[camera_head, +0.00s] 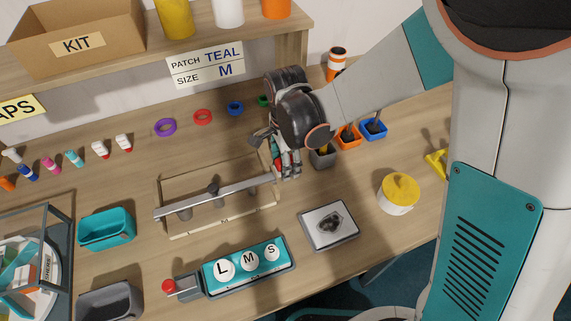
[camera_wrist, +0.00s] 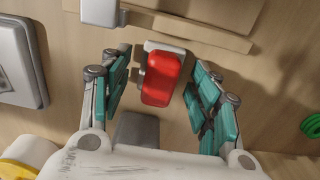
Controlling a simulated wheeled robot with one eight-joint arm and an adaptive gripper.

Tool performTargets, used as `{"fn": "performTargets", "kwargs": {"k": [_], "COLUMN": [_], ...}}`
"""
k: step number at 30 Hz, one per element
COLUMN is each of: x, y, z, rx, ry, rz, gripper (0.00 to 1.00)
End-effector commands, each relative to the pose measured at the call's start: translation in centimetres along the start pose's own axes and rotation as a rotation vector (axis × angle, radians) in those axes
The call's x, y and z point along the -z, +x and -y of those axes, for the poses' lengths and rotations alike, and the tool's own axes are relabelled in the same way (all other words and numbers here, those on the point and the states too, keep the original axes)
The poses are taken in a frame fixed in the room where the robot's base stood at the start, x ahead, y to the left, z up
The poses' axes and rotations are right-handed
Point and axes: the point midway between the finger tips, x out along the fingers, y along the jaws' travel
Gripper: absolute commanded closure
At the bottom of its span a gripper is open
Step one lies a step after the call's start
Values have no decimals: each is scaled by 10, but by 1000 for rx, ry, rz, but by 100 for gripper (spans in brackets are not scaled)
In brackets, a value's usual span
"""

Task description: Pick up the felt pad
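My gripper (camera_wrist: 155,95) is open, with teal finger pads on both sides of a rounded red block (camera_wrist: 161,78). Gaps show between the pads and the block in the wrist view. The block has a pale grey piece at its far end and a small grey knob on its side. In the head view my gripper (camera_head: 284,165) is beside the right end of the wooden frame (camera_head: 220,228), with a little red showing among the fingers. I cannot tell for sure which thing is the felt pad. A dark, irregular piece (camera_head: 330,222) lies on a pale square tray (camera_head: 343,241).
A metal bar (camera_head: 205,203) crosses the wooden frame. Grey (camera_head: 322,159), orange (camera_head: 348,142) and blue (camera_head: 374,129) cups stand right of my gripper. A yellow-lidded jar (camera_head: 399,193) is at the right. A teal button box (camera_head: 252,270) stands in front.

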Motion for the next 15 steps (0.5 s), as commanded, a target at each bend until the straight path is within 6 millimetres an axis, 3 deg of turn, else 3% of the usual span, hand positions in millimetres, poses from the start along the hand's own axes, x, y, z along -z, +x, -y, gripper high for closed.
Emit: {"fn": "performTargets", "kwargs": {"k": [1,4,5,15], "x": [0,0,0,0], "y": [0,0,0,-1], "z": [0,0,0,0], "rx": [0,0,0,0], "ry": [0,0,0,0], "rz": [0,0,0,0], "gripper": [62,84,86,86]}}
